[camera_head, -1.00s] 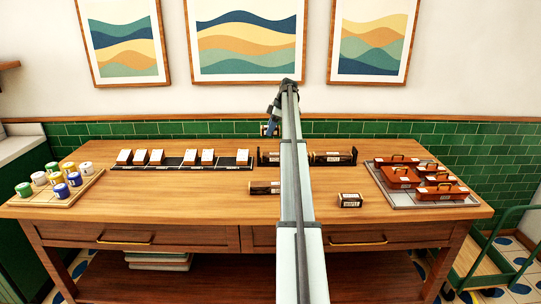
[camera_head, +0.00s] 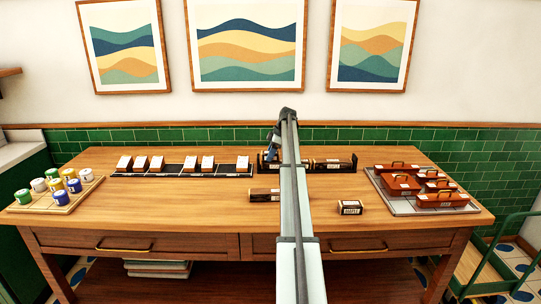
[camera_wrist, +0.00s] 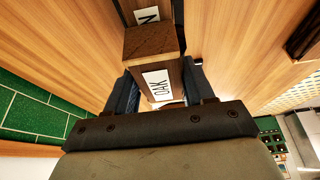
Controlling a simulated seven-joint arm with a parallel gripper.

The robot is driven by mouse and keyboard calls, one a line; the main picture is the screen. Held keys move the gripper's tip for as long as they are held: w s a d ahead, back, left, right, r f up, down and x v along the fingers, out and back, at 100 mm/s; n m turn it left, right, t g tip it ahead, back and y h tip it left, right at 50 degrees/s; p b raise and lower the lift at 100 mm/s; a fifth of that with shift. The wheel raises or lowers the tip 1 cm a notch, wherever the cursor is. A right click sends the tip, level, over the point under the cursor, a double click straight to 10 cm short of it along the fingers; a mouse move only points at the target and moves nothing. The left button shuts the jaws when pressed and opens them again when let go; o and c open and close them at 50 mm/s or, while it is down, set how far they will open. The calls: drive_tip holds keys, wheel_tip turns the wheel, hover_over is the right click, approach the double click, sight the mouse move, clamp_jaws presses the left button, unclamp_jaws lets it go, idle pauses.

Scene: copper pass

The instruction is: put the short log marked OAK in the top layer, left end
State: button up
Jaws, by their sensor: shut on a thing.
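My gripper (camera_wrist: 160,88) is shut on the short log marked OAK (camera_wrist: 154,72), a brown block with a white label, in the wrist view. A wooden piece with a partly hidden white label ending in N (camera_wrist: 148,14) shows beyond it. In the head view my gripper (camera_head: 270,156) is low at the left end of the dark log rack (camera_head: 262,169), partly hidden by my arm. I cannot tell whether the held log touches anything. A log (camera_head: 328,165) lies in the rack's right part.
A loose log (camera_head: 264,195) and a short log marked MAPLE (camera_head: 349,208) lie on the table (camera_head: 200,215) in front. A dark strip with white-topped blocks (camera_head: 180,172) is left of the rack.

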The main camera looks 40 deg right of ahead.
drive_tip(key=shift+f, duration=0.3)
drive_tip(key=o, duration=1.1)
drive_tip(key=shift+r, duration=0.1)
drive_tip(key=v, duration=1.2)
drive_tip(key=shift+r, duration=0.1)
